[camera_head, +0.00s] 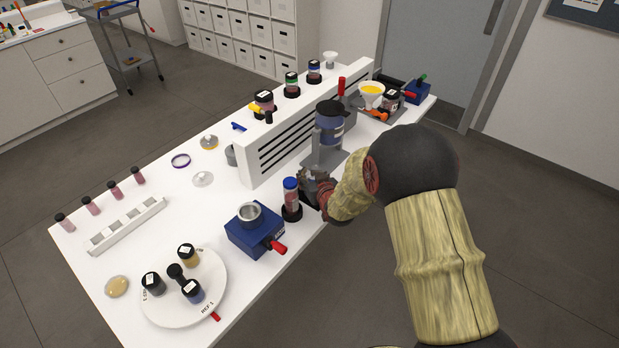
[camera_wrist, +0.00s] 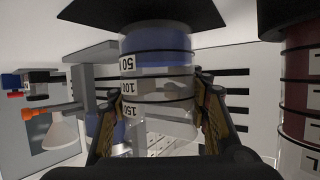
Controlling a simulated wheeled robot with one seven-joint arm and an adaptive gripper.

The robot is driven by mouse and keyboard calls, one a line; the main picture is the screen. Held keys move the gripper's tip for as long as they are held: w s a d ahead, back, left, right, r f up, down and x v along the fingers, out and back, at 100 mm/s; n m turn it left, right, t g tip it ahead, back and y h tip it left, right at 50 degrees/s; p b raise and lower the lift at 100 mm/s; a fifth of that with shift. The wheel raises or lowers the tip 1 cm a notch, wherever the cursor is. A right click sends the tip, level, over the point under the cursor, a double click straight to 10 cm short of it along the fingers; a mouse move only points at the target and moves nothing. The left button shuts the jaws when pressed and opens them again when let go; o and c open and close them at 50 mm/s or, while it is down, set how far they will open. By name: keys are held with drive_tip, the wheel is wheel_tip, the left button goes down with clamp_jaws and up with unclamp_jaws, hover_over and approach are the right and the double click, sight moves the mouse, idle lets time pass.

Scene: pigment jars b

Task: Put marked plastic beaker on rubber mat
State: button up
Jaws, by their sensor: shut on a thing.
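The marked plastic beaker (camera_wrist: 155,88) is clear, with black rings, white labels reading 50, 100 and 150, and a blue band at its base end. The wrist view looks upside down, so its base points to the top there. My gripper (camera_wrist: 158,120) is shut on it, one finger at each side. A flat black piece (camera_wrist: 140,12), perhaps the rubber mat, adjoins the base; I cannot tell whether they touch. In the head view my gripper (camera_head: 316,184) is low at the table's near edge and mostly hides the beaker.
A blue-capped red container (camera_head: 291,190) stands close to the gripper on a black base. A grey stand with a blue jar (camera_head: 329,122) is just behind. A blue box (camera_head: 255,238) holds a metal cup. A slotted white panel (camera_head: 262,165) runs behind.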

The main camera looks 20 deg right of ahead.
drive_tip(key=shift+f, duration=0.3)
drive_tip(key=shift+f, duration=0.2)
drive_tip(key=o, duration=1.5)
drive_tip(key=shift+r, duration=0.15)
